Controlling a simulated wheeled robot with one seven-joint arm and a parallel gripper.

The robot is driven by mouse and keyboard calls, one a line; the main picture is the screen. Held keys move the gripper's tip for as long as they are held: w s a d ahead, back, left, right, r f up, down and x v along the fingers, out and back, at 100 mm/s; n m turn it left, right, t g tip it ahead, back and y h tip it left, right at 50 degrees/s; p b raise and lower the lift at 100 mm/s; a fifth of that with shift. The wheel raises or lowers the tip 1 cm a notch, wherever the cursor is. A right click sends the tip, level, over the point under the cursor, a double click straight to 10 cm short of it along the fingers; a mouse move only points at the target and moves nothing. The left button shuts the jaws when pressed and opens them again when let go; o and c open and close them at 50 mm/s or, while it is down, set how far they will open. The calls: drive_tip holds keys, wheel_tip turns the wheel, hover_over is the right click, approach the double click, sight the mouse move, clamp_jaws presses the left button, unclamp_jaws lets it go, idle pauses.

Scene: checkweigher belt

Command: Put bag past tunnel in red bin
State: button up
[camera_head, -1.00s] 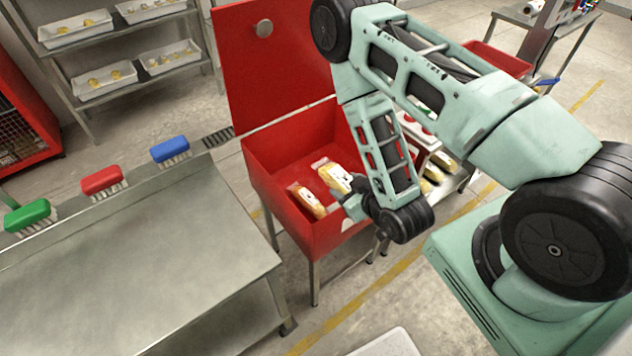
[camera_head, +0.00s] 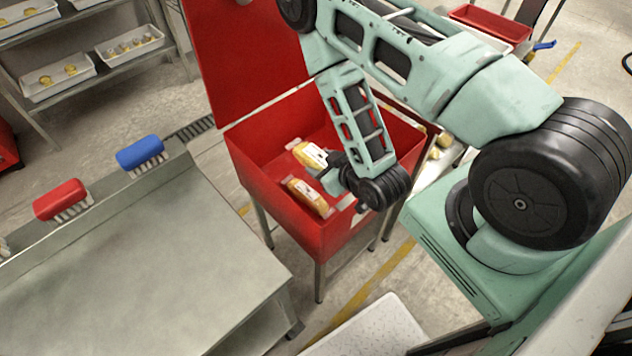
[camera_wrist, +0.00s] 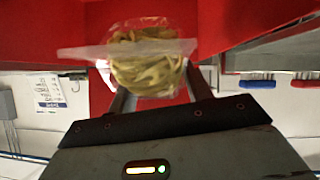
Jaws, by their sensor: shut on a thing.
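The red bin (camera_head: 276,207) stands open on metal legs in the head view, its lid raised at the back. My gripper (camera_head: 322,166) is inside its opening, shut on a clear bag with yellow contents (camera_head: 308,153). In the wrist view this bag (camera_wrist: 148,62) sits between my fingers (camera_wrist: 160,92), with red surfaces behind it. I cannot tell whether it touches the bin floor. A second, similar bag (camera_head: 307,195) is in the bin by the near wall, just below the held bag in the picture. No tunnel is clearly visible.
A steel table (camera_head: 140,270) is at left, with a blue brush (camera_head: 140,153) and a red brush (camera_head: 62,200) along its back edge. A white-topped surface (camera_head: 370,328) is in front. Shelves with white trays (camera_head: 58,80) stand behind. A red tray (camera_head: 490,25) is at upper right.

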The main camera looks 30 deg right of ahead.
sight(298, 144)
drive_tip(key=w+b, duration=0.5)
drive_tip(key=w+a+b, duration=0.1)
drive_tip(key=w+b, duration=0.1)
drive_tip(key=w, duration=0.1)
drive_tip(key=shift+w+f+b, duration=0.2)
drive_tip(key=shift+f+b, duration=0.15)
drive_tip(key=shift+f, duration=0.05)
drive_tip(key=w+b, duration=0.1)
drive_tip(key=b, duration=0.4)
drive_tip(key=shift+w+b, duration=0.25)
drive_tip(key=shift+b, duration=0.05)
drive_tip(key=shift+w+r+b, duration=0.1)
drive_tip(key=shift+w+b, duration=0.1)
drive_tip(key=shift+b, duration=1.05)
drive_tip(key=shift+b, duration=0.5)
drive_tip(key=w+p, duration=0.1)
drive_tip(key=w, duration=0.7)
drive_tip(key=shift+s+a+f, duration=0.1)
drive_tip(key=shift+a+f, duration=0.05)
drive_tip(key=shift+f, duration=2.75)
drive_tip(key=shift+s+a+f, duration=0.1)
drive_tip(key=shift+f, duration=2.8)
drive_tip(key=shift+a+f, duration=0.15)
drive_tip(key=shift+f, duration=2.75)
